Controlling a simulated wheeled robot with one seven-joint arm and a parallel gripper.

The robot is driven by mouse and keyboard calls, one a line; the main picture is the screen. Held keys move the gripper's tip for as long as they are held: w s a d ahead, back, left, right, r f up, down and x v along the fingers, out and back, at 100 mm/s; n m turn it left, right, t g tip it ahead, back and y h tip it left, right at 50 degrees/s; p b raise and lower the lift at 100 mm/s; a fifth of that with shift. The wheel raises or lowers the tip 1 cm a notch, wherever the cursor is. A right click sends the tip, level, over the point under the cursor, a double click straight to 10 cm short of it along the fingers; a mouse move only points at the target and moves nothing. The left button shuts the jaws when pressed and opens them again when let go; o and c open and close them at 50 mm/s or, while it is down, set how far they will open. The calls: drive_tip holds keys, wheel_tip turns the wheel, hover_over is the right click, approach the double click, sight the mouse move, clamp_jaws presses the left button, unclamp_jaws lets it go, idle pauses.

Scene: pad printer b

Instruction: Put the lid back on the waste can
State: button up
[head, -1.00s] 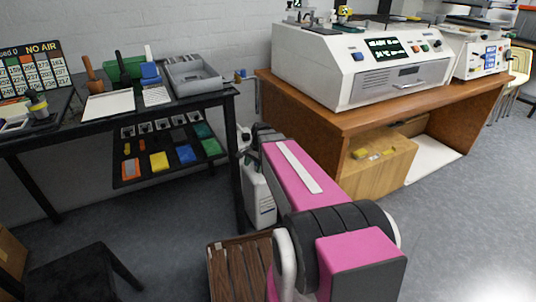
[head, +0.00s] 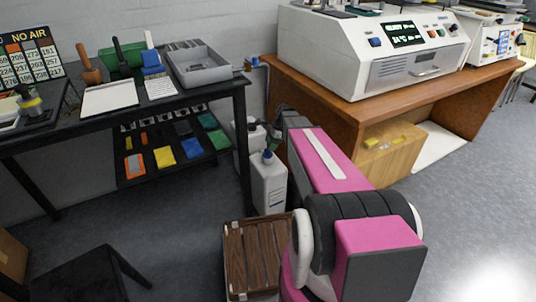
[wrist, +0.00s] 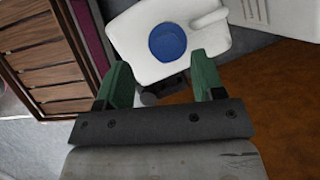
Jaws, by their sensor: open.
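My gripper (wrist: 157,88) is open, its two green fingers apart at the blue-capped white jug's near edge in the wrist view. In the head view, my gripper (head: 272,140) is small and dark above the jugs. The white jug (head: 269,188) stands on the floor between the black table and the wooden desk. The jug (wrist: 205,22) has its blue cap (wrist: 167,42) on. A small dark piece (wrist: 150,98) shows between the fingers; I cannot tell what it is. I cannot clearly identify a waste can or a loose lid.
A second white jug (head: 241,140) stands behind the first. A brown slatted wooden crate (head: 233,262) is on the floor in front. The black table (head: 243,150) is to the left, the wooden desk (head: 320,105) to the right. Open floor lies at the right.

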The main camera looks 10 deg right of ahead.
drive_tip(key=x, duration=0.4)
drive_tip(key=shift+w+d+f, duration=0.15)
drive_tip(key=shift+w+f, duration=0.2)
drive_tip(key=shift+w, duration=0.05)
drive_tip(key=shift+f, duration=0.4)
drive_tip(key=c, duration=0.6)
drive_tip(key=shift+c, duration=0.3)
drive_tip(key=shift+r, duration=0.25)
drive_tip(key=c, duration=0.3)
drive_tip(key=r, duration=0.3)
drive_tip(key=shift+s+r, duration=0.2)
drive_tip(key=shift+r, duration=0.05)
drive_tip(key=shift+c, duration=0.2)
drive_tip(key=s+d, duration=0.2)
drive_tip(key=s, duration=0.6)
drive_tip(key=s+d, duration=0.3)
drive_tip(key=s, duration=0.5)
drive_tip(key=shift+f, duration=0.2)
drive_tip(key=shift+s+d, duration=0.15)
drive_tip(key=shift+s, duration=0.25)
clamp_jaws()
